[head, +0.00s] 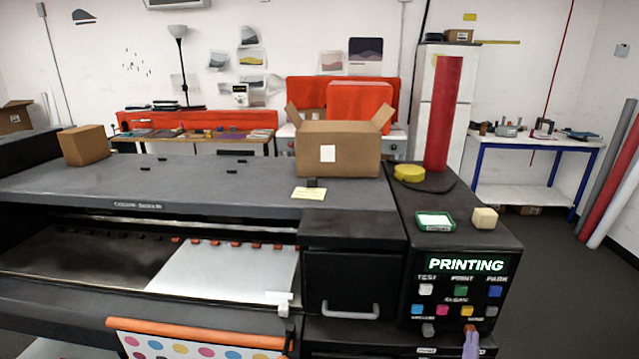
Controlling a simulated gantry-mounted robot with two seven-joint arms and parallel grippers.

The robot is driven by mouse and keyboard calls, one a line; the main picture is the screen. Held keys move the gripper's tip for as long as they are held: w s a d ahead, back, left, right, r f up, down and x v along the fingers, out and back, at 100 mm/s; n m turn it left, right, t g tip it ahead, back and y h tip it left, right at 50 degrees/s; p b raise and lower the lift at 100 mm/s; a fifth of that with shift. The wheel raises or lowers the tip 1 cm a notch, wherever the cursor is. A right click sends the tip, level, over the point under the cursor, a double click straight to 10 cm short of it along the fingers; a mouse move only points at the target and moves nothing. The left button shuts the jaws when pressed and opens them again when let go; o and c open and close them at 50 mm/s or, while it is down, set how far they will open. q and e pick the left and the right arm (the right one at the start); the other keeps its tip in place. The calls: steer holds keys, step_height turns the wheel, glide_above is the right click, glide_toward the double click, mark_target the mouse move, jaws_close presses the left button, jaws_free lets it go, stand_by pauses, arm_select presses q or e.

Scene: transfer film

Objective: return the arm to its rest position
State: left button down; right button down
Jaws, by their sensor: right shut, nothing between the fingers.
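My right gripper (471,342) shows only as a small pale purple shape at the bottom edge, right of centre. It is shut and empty, in front of the lower part of the printer's control panel (443,292). Its tip is close to the lowest buttons; I cannot tell whether it touches one. The panel's display (466,265) reads PRINTING in lit letters. The rest of my right arm is out of view. My left gripper is not in view.
The wide black printer (240,187) fills the front, with a white sheet (225,275) inside and dotted film (190,347) hanging below. Floor is open at right.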

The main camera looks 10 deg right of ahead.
steer(key=s+a+f+n+g+y, duration=0.3)
steer(key=s+a+f+g+y, duration=0.45)
steer(key=s+f, duration=0.7)
steer(key=s+a+g+y, duration=0.2)
steer(key=s+a+g, duration=0.35)
steer(key=s, duration=0.35)
steer(key=s+a+g+y, duration=0.35)
steer(key=s+g, duration=0.25)
steer(key=s, duration=0.2)
step_height(320, 180, up, 37)
steer(key=s+h+p, duration=0.1)
steer(key=p, duration=3.6)
steer(key=shift+s+a+p, duration=0.15)
steer(key=shift+a+p, duration=0.2)
steer(key=shift+p, duration=0.05)
